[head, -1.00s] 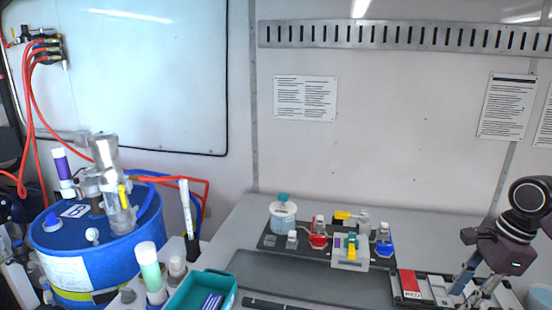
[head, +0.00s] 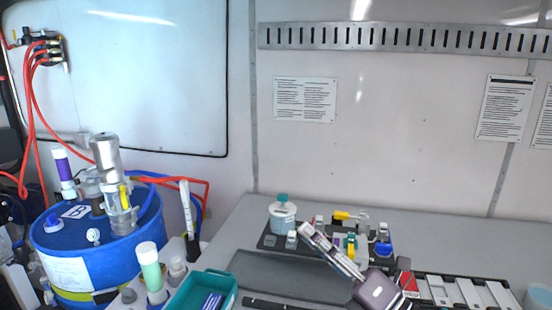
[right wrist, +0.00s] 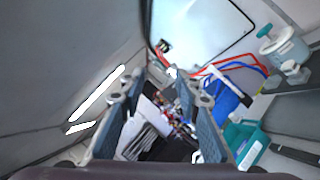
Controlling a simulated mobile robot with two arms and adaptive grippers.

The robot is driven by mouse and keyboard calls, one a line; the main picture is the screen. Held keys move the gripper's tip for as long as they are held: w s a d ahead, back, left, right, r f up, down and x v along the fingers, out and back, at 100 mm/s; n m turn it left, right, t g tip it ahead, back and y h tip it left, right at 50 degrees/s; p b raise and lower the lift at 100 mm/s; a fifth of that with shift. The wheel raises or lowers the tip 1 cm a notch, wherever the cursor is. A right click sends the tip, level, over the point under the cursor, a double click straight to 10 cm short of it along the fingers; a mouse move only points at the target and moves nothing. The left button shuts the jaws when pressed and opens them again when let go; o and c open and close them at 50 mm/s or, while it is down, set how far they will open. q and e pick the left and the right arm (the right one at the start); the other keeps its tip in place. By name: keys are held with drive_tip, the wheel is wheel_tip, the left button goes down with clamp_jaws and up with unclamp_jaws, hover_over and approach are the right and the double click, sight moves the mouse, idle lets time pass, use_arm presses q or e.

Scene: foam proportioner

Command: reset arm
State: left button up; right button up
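My right gripper (head: 307,232) reaches up and to the left across the front of the dark bottle tray, its wrist low at the right of centre in the head view. In the right wrist view its two fingers (right wrist: 158,88) stand apart with nothing held between them. My left gripper is not in view. The gripper hides part of the tray and some bottles, including the red flask. From these views I cannot tell whether it touches anything.
A white jar (head: 283,215) and a blue bottle (head: 384,243) stand on the bench near the gripper. A red-and-white box (head: 404,280) and metal slats lie right. A blue drum (head: 110,249) and teal bin (head: 205,290) are left.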

drive_tip(key=s+d+f+m+t+h, duration=0.1)
drive_tip(key=d+f+m+h, duration=0.65)
drive_tip(key=m, duration=0.35)
drive_tip(key=d+f+m+t+h, duration=0.1)
drive_tip(key=d+f+m+h, duration=0.6)
drive_tip(key=m, duration=0.4)
drive_tip(key=s+f+m+g+h, duration=0.2)
drive_tip(key=s+f+m+g, duration=0.65)
drive_tip(key=s+f, duration=0.8)
drive_tip(key=s+a+f+m+g+y, duration=0.15)
drive_tip(key=s+f+g, duration=0.4)
drive_tip(key=s, duration=0.75)
wheel_tip(320, 180, down, 32)
drive_tip(key=s+g+b, duration=0.1)
drive_tip(key=b, duration=0.4)
drive_tip(key=s+d+f+b, duration=0.1)
drive_tip(key=s+f+b, duration=0.1)
drive_tip(key=s+f, duration=0.6)
drive_tip(key=s+d+f+g+b, duration=0.1)
drive_tip(key=s+d+f+b, duration=0.1)
drive_tip(key=s+f, duration=0.7)
wheel_tip(320, 180, down, 4)
drive_tip(key=shift+s+h+b, duration=0.2)
drive_tip(key=shift+h+b, duration=0.1)
drive_tip(key=shift+b, duration=0.2)
